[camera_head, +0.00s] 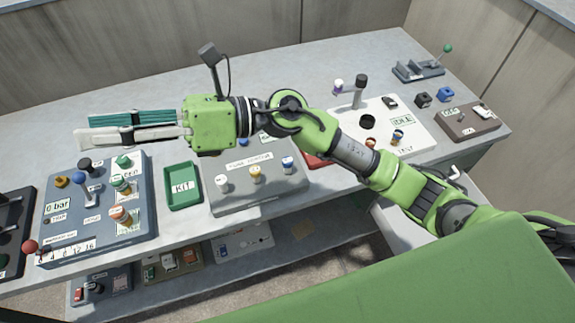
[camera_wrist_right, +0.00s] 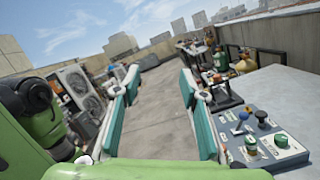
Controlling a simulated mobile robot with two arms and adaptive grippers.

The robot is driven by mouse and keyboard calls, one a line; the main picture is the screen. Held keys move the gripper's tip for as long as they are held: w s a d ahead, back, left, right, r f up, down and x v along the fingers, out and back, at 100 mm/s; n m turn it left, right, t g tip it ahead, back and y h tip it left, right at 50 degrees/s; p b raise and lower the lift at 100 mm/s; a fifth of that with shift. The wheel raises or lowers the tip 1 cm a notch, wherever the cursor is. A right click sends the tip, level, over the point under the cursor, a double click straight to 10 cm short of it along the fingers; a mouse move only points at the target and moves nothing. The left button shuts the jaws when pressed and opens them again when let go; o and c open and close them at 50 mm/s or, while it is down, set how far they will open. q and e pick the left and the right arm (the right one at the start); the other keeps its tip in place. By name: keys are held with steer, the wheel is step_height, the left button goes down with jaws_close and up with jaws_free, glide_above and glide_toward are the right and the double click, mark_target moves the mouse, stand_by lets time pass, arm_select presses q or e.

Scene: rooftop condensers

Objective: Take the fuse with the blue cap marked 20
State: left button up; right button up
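A grey fuse panel (camera_head: 235,202) sits on the bench near the middle of the head view. On it stand a fuse with a blue cap (camera_head: 288,162), one with a yellowish cap (camera_head: 255,173) and a whitish one (camera_head: 222,181). The cap markings are too small to read. Another blue spot (camera_head: 243,142) shows at the panel's back, partly hidden by my arm. My right gripper (camera_head: 86,128) is left of and above the panel, pointing left. Its teal fingers stand apart with nothing between them in the right wrist view (camera_wrist_right: 158,68). My left gripper is not in view.
A green KIT tray (camera_head: 183,201) lies left of the fuse panel. A blue-grey control panel (camera_head: 75,212) with knobs is further left. A white panel (camera_head: 415,140) and a brown box (camera_head: 469,124) stand at the right. A lower shelf (camera_head: 285,255) holds more boxes.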

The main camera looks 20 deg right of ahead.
step_height(320, 180, down, 5)
steer(key=s+n+g+h, duration=0.1)
steer(key=n+g+h, duration=0.1)
steer(key=n+h, duration=0.15)
steer(key=n+t+h+p, duration=0.25)
steer(key=n+h, duration=0.25)
steer(key=h, duration=1.2)
glide_above(287, 160)
steer(key=shift+g, duration=0.25)
steer(key=f, duration=2)
steer(key=shift+w+a+f, duration=0.2)
steer(key=shift+s+f+p, duration=0.1)
steer(key=shift+f+p, duration=0.3)
steer(key=shift+f, duration=0.05)
steer(key=f, duration=0.1)
steer(key=f+p, duration=0.2)
steer(key=shift+s+d+f, duration=0.2)
steer(key=shift+d+f, duration=0.1)
steer(key=shift+f, duration=0.55)
jaws_close()
